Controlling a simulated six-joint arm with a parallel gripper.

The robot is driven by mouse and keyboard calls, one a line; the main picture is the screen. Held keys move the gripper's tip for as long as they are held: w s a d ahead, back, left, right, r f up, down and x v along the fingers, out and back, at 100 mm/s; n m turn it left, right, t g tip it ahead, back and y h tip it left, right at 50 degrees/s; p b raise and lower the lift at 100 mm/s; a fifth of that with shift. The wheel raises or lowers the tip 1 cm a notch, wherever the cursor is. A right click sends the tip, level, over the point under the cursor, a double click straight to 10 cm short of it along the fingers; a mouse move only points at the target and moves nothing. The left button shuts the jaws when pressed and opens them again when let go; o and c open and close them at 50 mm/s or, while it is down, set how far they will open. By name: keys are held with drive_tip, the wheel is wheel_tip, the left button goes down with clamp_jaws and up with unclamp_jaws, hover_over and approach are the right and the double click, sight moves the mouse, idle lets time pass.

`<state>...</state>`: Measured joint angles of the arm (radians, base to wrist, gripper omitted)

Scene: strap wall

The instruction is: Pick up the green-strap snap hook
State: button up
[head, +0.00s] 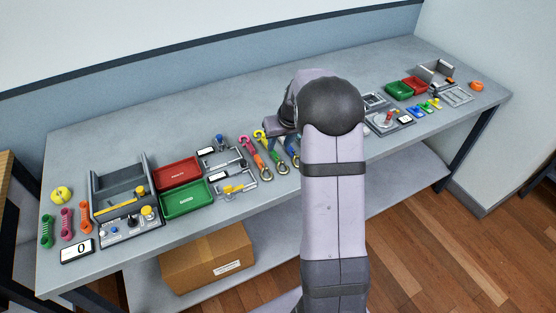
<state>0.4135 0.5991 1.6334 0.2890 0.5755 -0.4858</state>
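A row of small hooks with coloured straps (252,154) lies on the table just left of my arm. Pink, yellow, green and blue tones show there, with metal rings at the near ends. They are too small to tell surely which one is the green-strap snap hook, and my arm may cover part of the row. My arm rises through the middle of the view and bends over the table.
Left of the hooks are metal fixtures (233,185), a green tray (186,199), a red tray (179,173) and a grey open box (120,185). Right of my arm are more fixtures, green (398,91) and red (415,84) trays. A cardboard box (207,260) sits below.

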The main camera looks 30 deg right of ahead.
sight(275, 154)
drive_tip(key=shift+w+n, duration=0.1)
drive_tip(key=shift+n, duration=0.7)
drive_tip(key=shift+f, duration=0.1)
drive_tip(key=shift+p+x, duration=0.45)
drive_tip(key=shift+x, duration=0.55)
drive_tip(key=shift+w, duration=0.1)
drive_tip(key=shift+p+x, duration=1.35)
drive_tip(key=shift+x, duration=1.2)
drive_tip(key=shift+d, duration=0.15)
clamp_jaws()
